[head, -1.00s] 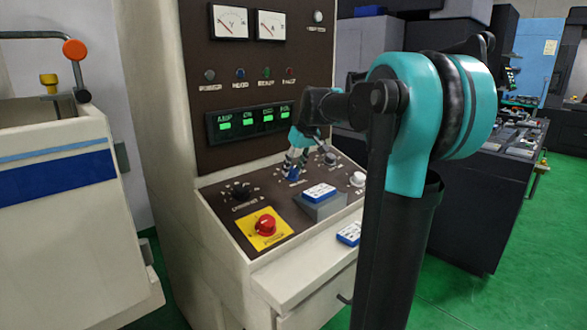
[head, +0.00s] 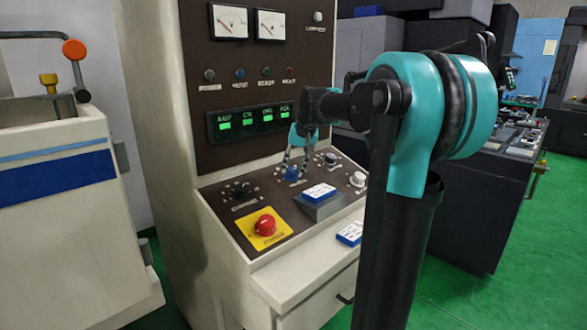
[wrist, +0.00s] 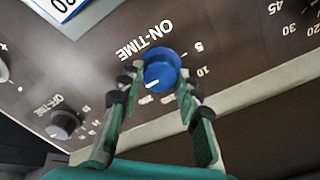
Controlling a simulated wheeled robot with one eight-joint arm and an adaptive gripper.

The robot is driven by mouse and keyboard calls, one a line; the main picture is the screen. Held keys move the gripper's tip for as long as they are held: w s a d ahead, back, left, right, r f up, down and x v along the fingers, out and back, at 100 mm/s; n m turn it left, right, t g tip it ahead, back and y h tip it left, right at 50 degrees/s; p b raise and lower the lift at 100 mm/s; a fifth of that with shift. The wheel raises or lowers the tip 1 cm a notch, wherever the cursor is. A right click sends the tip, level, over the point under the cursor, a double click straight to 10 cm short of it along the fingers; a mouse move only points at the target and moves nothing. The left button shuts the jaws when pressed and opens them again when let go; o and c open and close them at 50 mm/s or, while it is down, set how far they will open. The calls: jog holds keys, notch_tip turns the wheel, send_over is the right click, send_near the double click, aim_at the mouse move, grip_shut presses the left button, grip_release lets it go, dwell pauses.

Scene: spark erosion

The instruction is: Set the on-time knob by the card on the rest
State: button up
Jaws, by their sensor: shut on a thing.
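The blue on-time knob (wrist: 163,66) stands on the brown sloped panel, under the ON-TIME lettering in the wrist view. It also shows in the head view (head: 291,174). My gripper (wrist: 161,75) is shut on the knob, with one green finger on each side. In the head view my gripper (head: 296,158) reaches down to it. The knob's white mark points to the lower left in the wrist view; some scale numbers there are small or partly hidden. The card (head: 319,192) lies on the grey rest (head: 320,210); its writing is too small to read.
A dark off-time knob (wrist: 63,124) sits beside it. The panel also holds a black knob (head: 239,190) and a red button (head: 265,225) on a yellow plate. A second blue-edged card (head: 350,233) lies on the cream ledge (head: 290,284). Green displays (head: 250,121) rise behind.

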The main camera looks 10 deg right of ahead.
jog(key=shift+m, duration=0.3)
jog(key=o, duration=1.2)
jog(key=shift+c, duration=0.2)
jog(key=v, duration=1.2)
jog(key=shift+s, duration=0.1)
